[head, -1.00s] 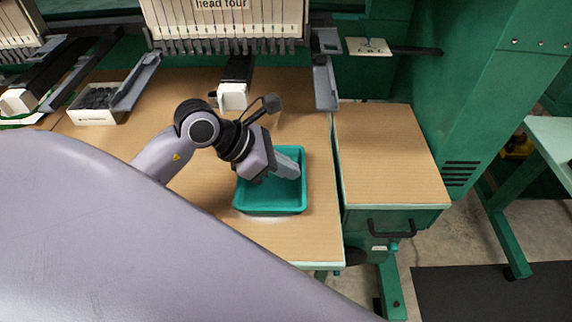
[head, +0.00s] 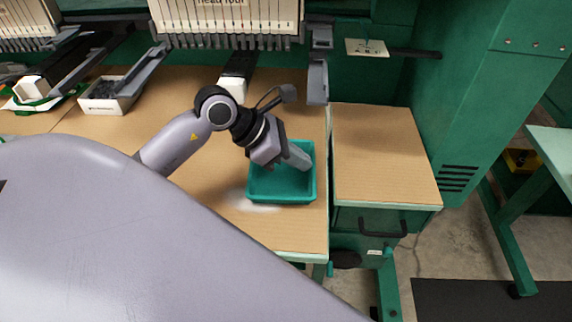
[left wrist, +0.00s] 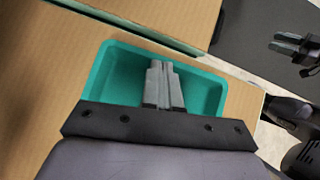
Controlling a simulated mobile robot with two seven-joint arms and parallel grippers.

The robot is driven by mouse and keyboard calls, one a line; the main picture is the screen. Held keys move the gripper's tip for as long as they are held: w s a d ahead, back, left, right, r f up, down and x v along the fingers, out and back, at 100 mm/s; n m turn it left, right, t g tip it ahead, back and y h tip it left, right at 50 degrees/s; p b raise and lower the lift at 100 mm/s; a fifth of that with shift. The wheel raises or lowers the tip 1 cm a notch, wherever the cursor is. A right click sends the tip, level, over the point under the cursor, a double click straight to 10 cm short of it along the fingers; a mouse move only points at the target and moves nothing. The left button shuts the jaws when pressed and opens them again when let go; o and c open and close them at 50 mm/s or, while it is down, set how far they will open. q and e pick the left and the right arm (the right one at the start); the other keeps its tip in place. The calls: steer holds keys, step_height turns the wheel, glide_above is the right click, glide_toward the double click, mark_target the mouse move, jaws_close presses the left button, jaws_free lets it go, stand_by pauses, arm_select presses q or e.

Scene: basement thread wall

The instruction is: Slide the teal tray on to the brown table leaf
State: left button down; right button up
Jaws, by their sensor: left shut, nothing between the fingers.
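The teal tray (head: 282,193) lies flat on the large brown tabletop (head: 290,232), near its right edge. The brown table leaf (head: 385,150) is to the right, across a narrow gap, above a green drawer unit. My left gripper (head: 304,162) is shut and empty, with its fingers reaching down into the tray near the right wall. In the left wrist view, the fingertips (left wrist: 160,66) are close to the tray's far wall (left wrist: 125,48); whether they touch is unclear. My right gripper (left wrist: 288,44) shows at the upper right there, fingers apart, over the floor.
A machine head with needles (head: 225,20) stands behind the tabletop. A white box of dark parts (head: 103,100) sits at the back left. A grey bracket (head: 317,82) hangs near the gap's back end. A green cabinet (head: 470,90) stands behind the leaf, whose top is clear.

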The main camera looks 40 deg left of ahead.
arm_select(q)
steer(key=shift+w+d, duration=0.85)
steer(key=shift+d, duration=0.1)
steer(key=shift+w+d, duration=0.25)
steer(key=shift+w, duration=0.1)
arm_select(e)
steer(key=shift+d+f, duration=0.15)
steer(key=shift+f, duration=0.15)
arm_select(q)
steer(key=shift+a, duration=0.1)
